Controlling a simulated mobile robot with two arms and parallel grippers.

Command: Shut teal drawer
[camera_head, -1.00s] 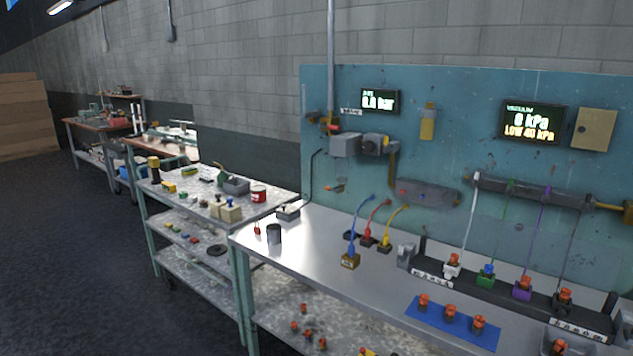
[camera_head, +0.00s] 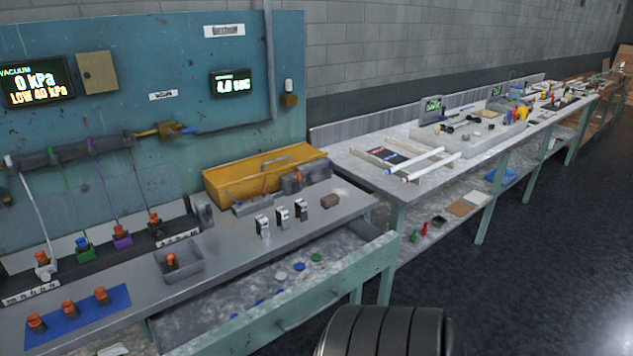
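The teal drawer (camera_head: 335,288) stands pulled out from under the metal bench at the lower middle of the head view. Its long teal front with a bar handle (camera_head: 301,321) faces the aisle, apart from the bench edge. Several small discs, blue, white and green (camera_head: 316,257), lie on the drawer's grey floor. The lower left part of the drawer runs to the bottom edge of the picture. Neither of my grippers shows in this view.
The bench top (camera_head: 225,254) above the drawer holds a yellow bin (camera_head: 235,184), a grey tray (camera_head: 191,268), several small metal blocks and a blue mat (camera_head: 62,326) with orange-topped pieces. A second bench (camera_head: 398,196) runs off to the right. Dark floor (camera_head: 540,265) is clear at right.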

